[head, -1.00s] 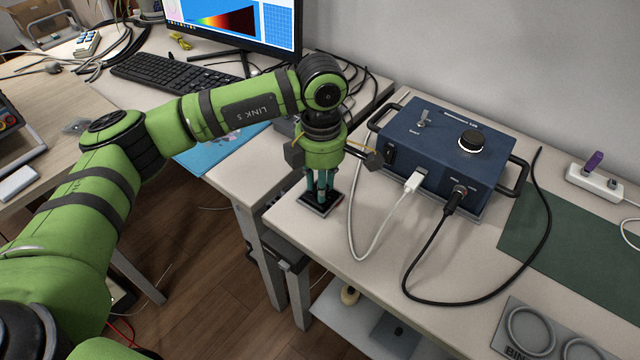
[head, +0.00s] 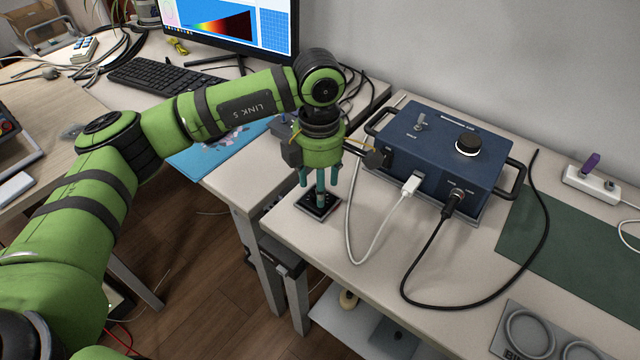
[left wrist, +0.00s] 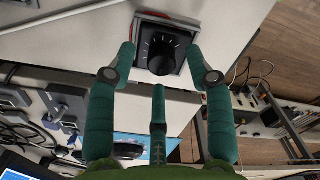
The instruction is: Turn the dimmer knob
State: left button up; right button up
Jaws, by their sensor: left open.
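The dimmer is a small black square unit with a round black knob and pale tick marks (left wrist: 162,50), at the top middle of the left wrist view. In the head view the dimmer (head: 316,208) sits at the near left corner of the right-hand table. My left gripper (head: 320,188) points down over it, with green fingers spread. In the left wrist view the open fingers (left wrist: 159,72) stand around the knob, two at its sides and one below it in the picture. I cannot tell whether any finger touches it. My right gripper is not in view.
A blue control box (head: 440,155) with its own black knob (head: 468,144) and handles stands to the right. White and black cables (head: 372,250) loop from it across the table. A dark green mat (head: 575,245) lies further right. A gap separates this table from the keyboard desk.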

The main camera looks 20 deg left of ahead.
pick_arm(q)
notch_tip(320, 180, up, 11)
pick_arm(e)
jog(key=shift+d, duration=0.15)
pick_arm(q)
jog(key=shift+d, duration=0.1)
dwell(2.1)
notch_tip(320, 180, down, 4)
jog(key=n+p, duration=1.8)
jog(key=p, duration=0.3)
jog(key=shift+w, duration=0.1)
jog(key=shift+a+f+n+p, duration=0.2)
jog(key=shift+f+n+p, duration=0.1)
jog(key=shift+n, duration=0.1)
jog(key=shift+s+f, duration=0.25)
jog(key=shift+f, duration=0.05)
jog(key=shift+f+p, duration=0.65)
jog(key=shift+f, duration=2.9)
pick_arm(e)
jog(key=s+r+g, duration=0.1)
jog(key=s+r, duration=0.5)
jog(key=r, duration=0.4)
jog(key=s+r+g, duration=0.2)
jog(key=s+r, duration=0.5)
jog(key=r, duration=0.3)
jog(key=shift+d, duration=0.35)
